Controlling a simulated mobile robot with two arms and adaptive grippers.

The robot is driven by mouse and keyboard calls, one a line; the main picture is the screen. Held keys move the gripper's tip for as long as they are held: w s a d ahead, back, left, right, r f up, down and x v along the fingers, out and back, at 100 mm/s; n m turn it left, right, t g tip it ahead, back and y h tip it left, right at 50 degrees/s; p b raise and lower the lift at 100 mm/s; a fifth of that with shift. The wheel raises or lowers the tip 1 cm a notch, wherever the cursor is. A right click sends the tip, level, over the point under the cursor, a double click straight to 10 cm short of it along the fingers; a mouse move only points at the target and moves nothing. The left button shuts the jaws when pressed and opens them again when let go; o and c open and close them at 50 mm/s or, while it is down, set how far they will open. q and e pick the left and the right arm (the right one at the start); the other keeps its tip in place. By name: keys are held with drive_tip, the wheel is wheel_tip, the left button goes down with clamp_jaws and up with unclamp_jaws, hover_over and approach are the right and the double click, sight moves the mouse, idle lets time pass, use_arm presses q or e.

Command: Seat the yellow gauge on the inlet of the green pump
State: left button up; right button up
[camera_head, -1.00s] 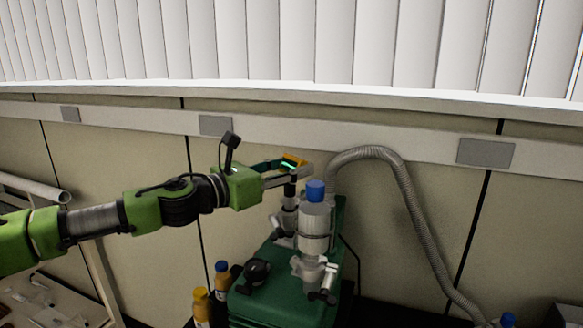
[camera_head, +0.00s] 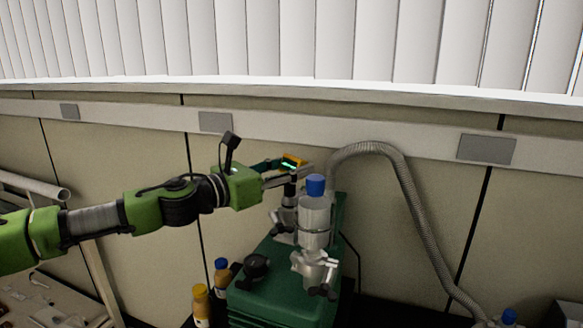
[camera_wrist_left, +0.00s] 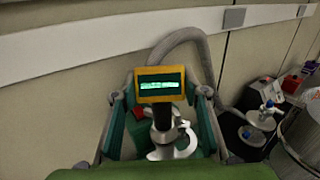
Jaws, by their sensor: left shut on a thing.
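The yellow gauge (camera_head: 294,160) has a lit green display and a dark stem. It also shows in the left wrist view (camera_wrist_left: 161,85), upright between the fingers. My left gripper (camera_head: 289,172) is shut on it above the back of the green pump (camera_head: 270,291). The gauge's stem stands over the metal inlet fitting (camera_head: 286,222) and looks in line with it. In the left wrist view the stem meets or overlaps the pale fitting (camera_wrist_left: 172,146); I cannot tell whether it is fully seated. My right gripper is not in view.
The wall is close behind.

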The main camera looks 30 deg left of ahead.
use_arm(q)
drive_tip(key=shift+f, duration=0.1)
drive_tip(key=o, duration=1.3)
drive_tip(key=shift+r+p, duration=3.05)
drive_tip(key=shift+p, duration=0.05)
